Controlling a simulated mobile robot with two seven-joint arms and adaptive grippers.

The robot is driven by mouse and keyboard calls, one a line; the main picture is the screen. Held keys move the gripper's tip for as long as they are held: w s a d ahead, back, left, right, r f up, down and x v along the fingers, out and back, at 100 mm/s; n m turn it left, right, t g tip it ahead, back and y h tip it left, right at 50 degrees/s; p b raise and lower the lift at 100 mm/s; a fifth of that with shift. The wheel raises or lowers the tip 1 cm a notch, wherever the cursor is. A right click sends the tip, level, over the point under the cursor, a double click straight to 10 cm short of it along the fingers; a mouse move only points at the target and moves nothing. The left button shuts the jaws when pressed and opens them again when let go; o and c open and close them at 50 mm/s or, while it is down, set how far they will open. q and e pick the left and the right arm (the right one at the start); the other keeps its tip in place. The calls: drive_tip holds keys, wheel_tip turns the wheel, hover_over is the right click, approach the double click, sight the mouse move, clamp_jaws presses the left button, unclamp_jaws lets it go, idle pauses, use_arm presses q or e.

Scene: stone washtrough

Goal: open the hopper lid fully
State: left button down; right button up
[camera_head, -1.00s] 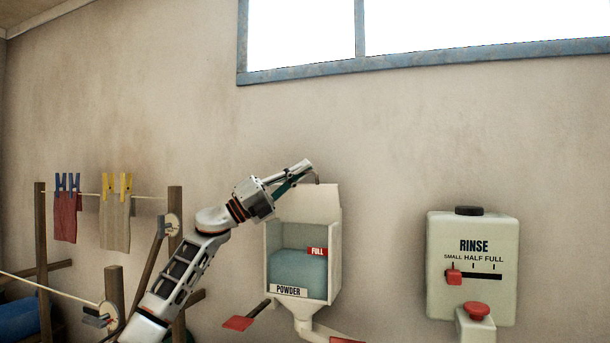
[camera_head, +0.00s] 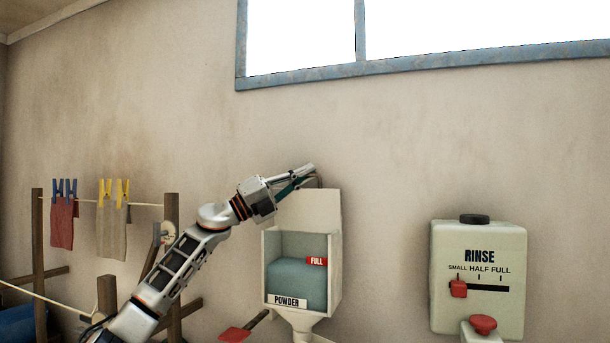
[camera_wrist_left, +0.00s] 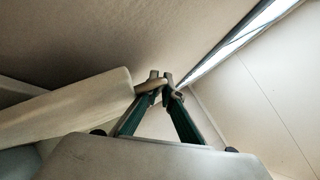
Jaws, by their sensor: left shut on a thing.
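The powder hopper (camera_head: 272,262) hangs on the wall, its front showing blue-green powder. Its pale lid (camera_head: 322,212) is swung up and stands steeply above the box. Whether the lid touches the wall cannot be told. My left gripper (camera_head: 313,172) is at the lid's top edge. In the left wrist view, its green-sided fingers (camera_wrist_left: 162,84) are shut on a small tan handle (camera_wrist_left: 148,87) at the edge of the lid (camera_wrist_left: 75,105). My right gripper is not in view.
A rinse dispenser (camera_head: 478,295) with a red slider is on the wall at right. A red paddle (camera_head: 234,335) sits below left of the hopper. A clothesline rack (camera_head: 38,250) with pegged cloths stands at left. The wall above the hopper is bare.

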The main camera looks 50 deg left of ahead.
use_arm(q)
drive_tip(key=shift+f, duration=0.1)
drive_tip(key=c, duration=2.5)
unclamp_jaws()
drive_tip(key=shift+f, duration=0.1)
drive_tip(key=shift+s+a+f, duration=0.1)
drive_tip(key=shift+s+f, duration=0.2)
drive_tip(key=v, duration=1.1)
drive_tip(key=shift+s+r, duration=0.2)
drive_tip(key=shift+r, duration=0.15)
